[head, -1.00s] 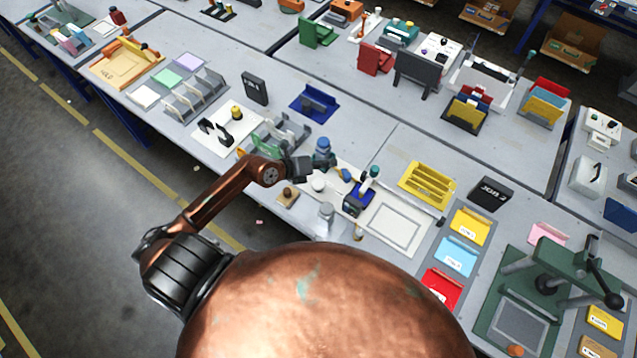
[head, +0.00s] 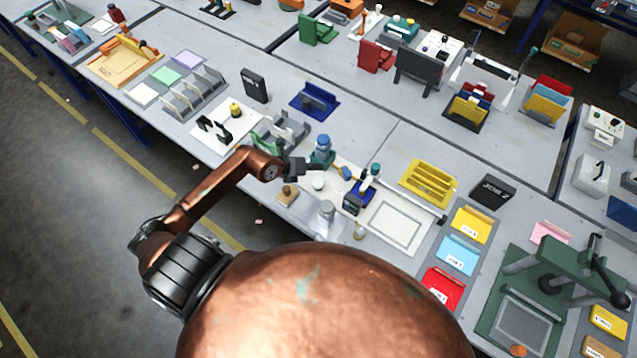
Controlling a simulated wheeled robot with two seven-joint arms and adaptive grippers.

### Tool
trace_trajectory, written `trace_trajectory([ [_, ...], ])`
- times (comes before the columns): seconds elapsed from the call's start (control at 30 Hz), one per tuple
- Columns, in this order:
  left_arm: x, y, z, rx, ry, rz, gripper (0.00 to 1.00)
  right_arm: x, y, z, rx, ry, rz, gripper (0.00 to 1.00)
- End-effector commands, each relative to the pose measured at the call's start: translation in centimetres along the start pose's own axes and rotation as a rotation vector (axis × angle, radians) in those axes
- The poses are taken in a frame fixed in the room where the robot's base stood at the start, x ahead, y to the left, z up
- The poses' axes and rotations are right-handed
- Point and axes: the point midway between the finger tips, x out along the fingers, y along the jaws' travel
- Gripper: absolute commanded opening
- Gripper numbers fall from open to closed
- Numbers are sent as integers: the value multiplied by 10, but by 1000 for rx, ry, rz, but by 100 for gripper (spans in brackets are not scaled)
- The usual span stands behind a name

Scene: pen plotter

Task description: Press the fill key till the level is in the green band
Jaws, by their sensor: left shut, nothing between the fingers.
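My left gripper (head: 314,170) is shut and empty, above the white-based station near the bench's front edge. A blue-topped bottle (head: 322,145) stands just behind the fingertips. A white round knob (head: 318,184) is below them, and a small brown block with a round top (head: 287,194) is nearer the front edge. A dark blue unit (head: 352,204) and a white framed sheet (head: 400,224) are to the right. I cannot pick out the fill key, the level or the green band at this size. Whether the fingertips touch anything is unclear. My right gripper is not in view.
A clear cylinder (head: 326,211) and a small bottle (head: 360,230) stand at the front edge. A grey rack (head: 285,130) lies behind-left of the gripper. A yellow tray (head: 428,183) and a green press (head: 545,285) are to the right. Bare bench shows behind the station.

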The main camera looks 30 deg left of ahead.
Motion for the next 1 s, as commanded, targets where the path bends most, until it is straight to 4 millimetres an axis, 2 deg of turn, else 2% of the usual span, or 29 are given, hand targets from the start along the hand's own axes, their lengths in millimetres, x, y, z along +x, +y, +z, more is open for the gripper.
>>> trace_trajectory([
  [0.03,8,6,-6,0,1,1,0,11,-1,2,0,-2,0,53],
  [0.3,35,26,-26,-1,2,1,0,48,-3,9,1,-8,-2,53],
  [0.57,47,34,-35,-1,0,-1,0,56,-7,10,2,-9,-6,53],
  [1.0,48,34,-35,0,0,-1,0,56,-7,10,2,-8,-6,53],
])
